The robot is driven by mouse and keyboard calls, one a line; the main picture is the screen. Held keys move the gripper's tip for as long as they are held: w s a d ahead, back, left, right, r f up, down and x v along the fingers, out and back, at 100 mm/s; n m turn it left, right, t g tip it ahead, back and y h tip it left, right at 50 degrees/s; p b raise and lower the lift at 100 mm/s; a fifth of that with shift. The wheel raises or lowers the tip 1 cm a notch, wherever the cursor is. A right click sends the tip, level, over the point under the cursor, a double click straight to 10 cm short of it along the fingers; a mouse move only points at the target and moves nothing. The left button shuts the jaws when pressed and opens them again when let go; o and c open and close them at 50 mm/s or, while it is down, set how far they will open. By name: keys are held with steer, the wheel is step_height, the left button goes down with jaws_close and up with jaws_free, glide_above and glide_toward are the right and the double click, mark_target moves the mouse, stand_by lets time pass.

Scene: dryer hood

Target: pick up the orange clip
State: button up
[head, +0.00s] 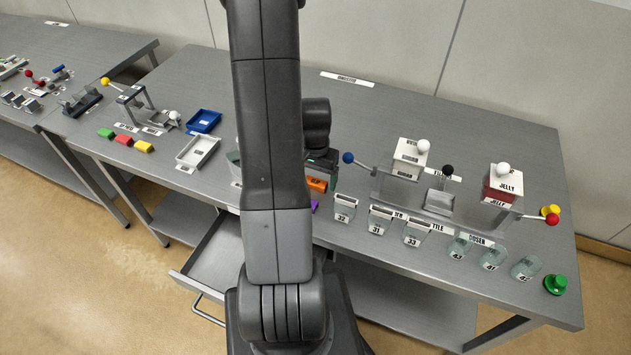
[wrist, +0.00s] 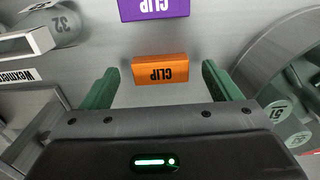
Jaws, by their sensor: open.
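The orange clip (wrist: 160,69) is a small block labelled CLIP, lying on the grey metal table. In the wrist view it lies between the lines of my gripper's two green fingers, a little beyond their tips. My gripper (wrist: 160,82) is open and empty, with a finger on each side of the clip. In the head view the orange clip (head: 317,185) shows just right of my arm, below the dark gripper body (head: 320,160). A purple clip (wrist: 153,8) lies beyond the orange one in the wrist view.
Cup 32 (head: 344,208) stands right of the clips in the head view and shows at upper left in the wrist view (wrist: 66,25). A clear round container (wrist: 285,75) is at the right of the wrist view. An open drawer (head: 215,262) juts out below the table.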

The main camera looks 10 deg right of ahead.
steer(key=shift+f, duration=0.8)
steer(key=c, duration=1)
steer(key=shift+r, duration=0.1)
steer(key=shift+c, duration=0.2)
